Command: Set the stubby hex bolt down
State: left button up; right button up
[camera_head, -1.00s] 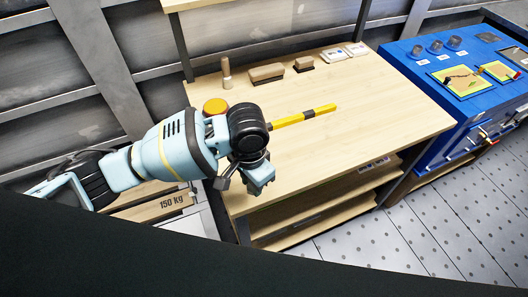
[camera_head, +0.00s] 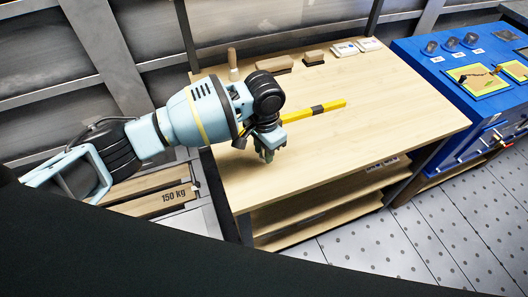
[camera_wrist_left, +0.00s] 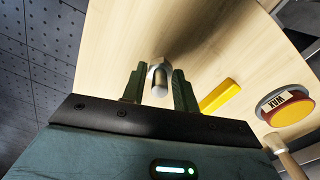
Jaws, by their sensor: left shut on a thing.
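My left gripper (camera_head: 268,153) is over the left part of the wooden workbench (camera_head: 340,150), fingers pointing down. In the left wrist view, the two fingers (camera_wrist_left: 158,88) are shut on the stubby hex bolt (camera_wrist_left: 159,78), a short pale metal piece with a wider head at its far end. The bench top fills the background behind the bolt. I cannot tell whether the bolt touches the bench or hangs just above it. In the head view the bolt cannot be made out at the gripper. My right gripper is not in view.
A yellow and black bar (camera_head: 318,109) lies just behind the gripper. Brushes (camera_head: 273,65) and small white boxes (camera_head: 345,49) line the back. A blue control panel (camera_head: 440,80) stands right. The bench's front right is clear.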

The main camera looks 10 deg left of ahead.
pick_arm(q)
jog(key=shift+f, duration=0.85)
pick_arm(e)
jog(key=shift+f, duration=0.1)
pick_arm(q)
jog(key=shift+f, duration=0.15)
jog(key=o, duration=1)
jog(key=shift+o, duration=0.2)
notch_tip(320, 180, up, 11)
jog(key=shift+r+p, duration=0.2)
jog(key=shift+p, duration=0.4)
jog(key=shift+r, duration=0.45)
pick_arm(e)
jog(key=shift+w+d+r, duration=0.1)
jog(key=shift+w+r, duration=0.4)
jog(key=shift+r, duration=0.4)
